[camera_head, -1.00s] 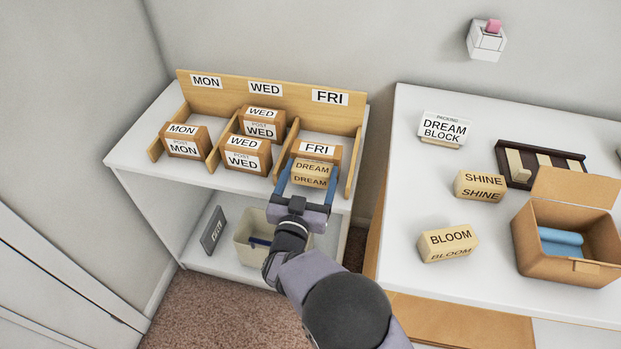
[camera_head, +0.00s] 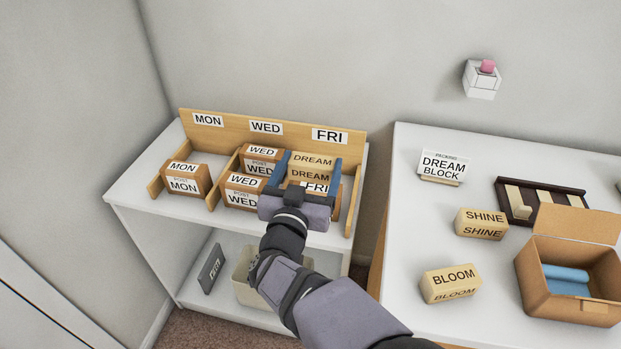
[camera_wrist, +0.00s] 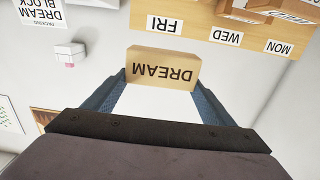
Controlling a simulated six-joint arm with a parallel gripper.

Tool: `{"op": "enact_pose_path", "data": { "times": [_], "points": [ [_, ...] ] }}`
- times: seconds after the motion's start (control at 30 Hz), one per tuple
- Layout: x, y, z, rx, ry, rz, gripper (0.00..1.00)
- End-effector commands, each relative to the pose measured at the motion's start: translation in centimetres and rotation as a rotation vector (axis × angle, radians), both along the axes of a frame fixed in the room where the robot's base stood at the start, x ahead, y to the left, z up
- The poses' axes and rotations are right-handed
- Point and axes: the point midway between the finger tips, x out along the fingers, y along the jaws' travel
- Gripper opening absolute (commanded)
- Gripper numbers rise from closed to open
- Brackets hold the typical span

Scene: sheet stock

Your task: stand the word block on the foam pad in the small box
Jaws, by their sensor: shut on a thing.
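The DREAM word block (camera_head: 312,168) is pale wood with black lettering. My gripper (camera_head: 308,175) is shut on it, with blue fingers at its two sides. The block is held up at the FRI slot of the wooden rack, in front of the rack's back board, and hides part of the FRI parcel (camera_head: 318,188). In the wrist view the block (camera_wrist: 160,70) sits between the fingertips, its lettering upside down. The small cardboard box (camera_head: 572,306) stands open on the right table, and the blue foam pad (camera_head: 566,280) lies inside.
A SHINE block (camera_head: 482,223) and a BLOOM block (camera_head: 451,284) stand left of the box. A "PACKING DREAM BLOCK" sign (camera_head: 443,166) and a dark slotted rack (camera_head: 515,203) are behind. MON and WED parcels fill the left slots. A gap separates the shelf and table.

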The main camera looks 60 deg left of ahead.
Motion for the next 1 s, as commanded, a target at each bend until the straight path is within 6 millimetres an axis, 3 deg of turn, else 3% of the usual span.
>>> {"op": "enact_pose_path", "data": {
  "times": [0.37,0.57,0.77,0.87,1.0],
  "points": [
    [0.0,0.0,0.9,0.002,-0.001,-0.002,0.49],
    [1.9,-1.6,1.0,0.001,0.0,-0.073,0.49],
    [6.6,-6.8,1.1,0.0,-0.002,-0.284,0.49],
    [9.3,-10.9,1.0,-0.001,-0.001,-0.437,0.49],
    [12.3,-17.8,0.8,-0.001,-0.002,-0.678,0.49]
  ]
}}
